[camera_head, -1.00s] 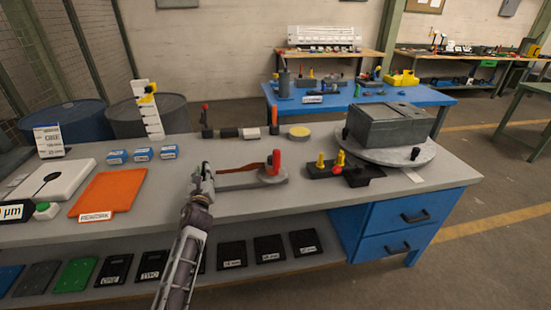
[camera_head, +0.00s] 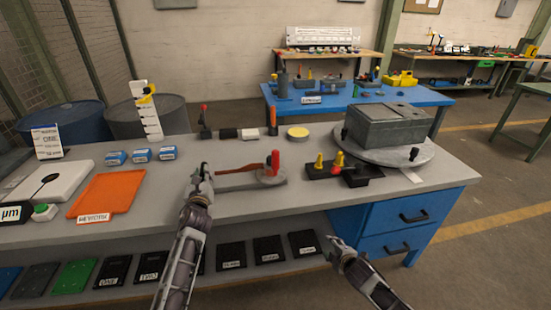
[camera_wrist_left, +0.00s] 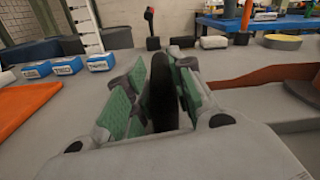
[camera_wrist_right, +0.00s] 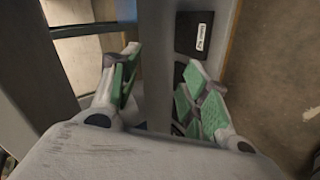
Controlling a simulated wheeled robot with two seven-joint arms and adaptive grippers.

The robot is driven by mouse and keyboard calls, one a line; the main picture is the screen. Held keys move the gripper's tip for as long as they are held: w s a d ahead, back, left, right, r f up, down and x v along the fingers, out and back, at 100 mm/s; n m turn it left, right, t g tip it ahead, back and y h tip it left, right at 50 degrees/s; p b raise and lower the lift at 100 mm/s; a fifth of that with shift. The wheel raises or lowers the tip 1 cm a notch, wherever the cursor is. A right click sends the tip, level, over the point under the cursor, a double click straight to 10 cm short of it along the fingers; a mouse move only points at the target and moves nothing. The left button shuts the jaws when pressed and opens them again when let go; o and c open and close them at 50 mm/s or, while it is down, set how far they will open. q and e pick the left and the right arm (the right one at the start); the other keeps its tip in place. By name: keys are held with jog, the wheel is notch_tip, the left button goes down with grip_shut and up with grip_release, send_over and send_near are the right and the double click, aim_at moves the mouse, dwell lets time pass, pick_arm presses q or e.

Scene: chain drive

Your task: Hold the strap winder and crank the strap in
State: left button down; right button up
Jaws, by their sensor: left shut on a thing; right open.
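The strap winder (camera_head: 271,178) lies on the grey bench, with a round grey base and an upright red crank handle (camera_head: 275,161). A brown-red strap (camera_head: 235,170) runs left from it; part of the strap shows in the left wrist view (camera_wrist_left: 283,80). My left gripper (camera_head: 202,174) is shut on a dark upright grip (camera_wrist_left: 162,90) at the winder's left end. The grip stands between the green pads. My right gripper (camera_head: 334,247) is open and empty, in front of the bench's front edge and away from the winder. Its spread pads show in the right wrist view (camera_wrist_right: 160,85).
Right of the winder is a black tray (camera_head: 343,171) with yellow and red pegs. Behind it, a grey box (camera_head: 388,125) sits on a round turntable. An orange mat (camera_head: 104,196) and small blue boxes lie left. Blue drawers (camera_head: 400,228) are under the bench's right end.

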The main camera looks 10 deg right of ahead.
jog(key=w+a+r+n+t+y, duration=0.1)
jog(key=w+a+r+n, duration=0.15)
jog(key=r, duration=0.55)
jog(key=w+a+r+n+t, duration=0.1)
jog(key=r+n+t, duration=0.15)
jog(key=r, duration=0.45)
jog(key=n+t+y, duration=0.3)
jog(key=n, duration=1.6)
send_near(277, 160)
jog(key=shift+s+d, duration=0.15)
jog(key=shift+s, duration=0.15)
jog(key=shift+w, duration=0.1)
jog(key=shift+x, duration=5.9)
jog(key=shift+r, duration=0.15)
grip_shut()
